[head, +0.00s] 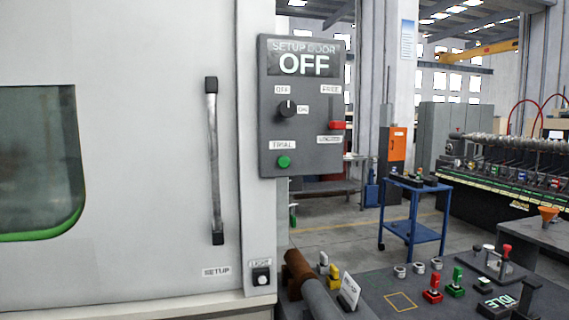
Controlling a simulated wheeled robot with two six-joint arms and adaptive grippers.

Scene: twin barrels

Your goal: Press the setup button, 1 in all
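A grey control panel (265,150) is on the right edge of the white machine. Its display (303,64) reads "SETUP DOOR OFF". Below are a black knob (287,108) between OFF and ON labels, a red slider (336,125) by the FREE and LOCKED labels, and a green button (284,162) under TRIAL. A SETUP label (216,271) is low on the machine front; I see no distinct button beside it. Neither gripper is in view.
A vertical door handle (214,160) stands out left of the panel. A dark table (375,285) at lower right holds a brown and grey cylinder (318,290), red and green pieces and rings. A blue cart (412,215) stands behind, with open floor around it.

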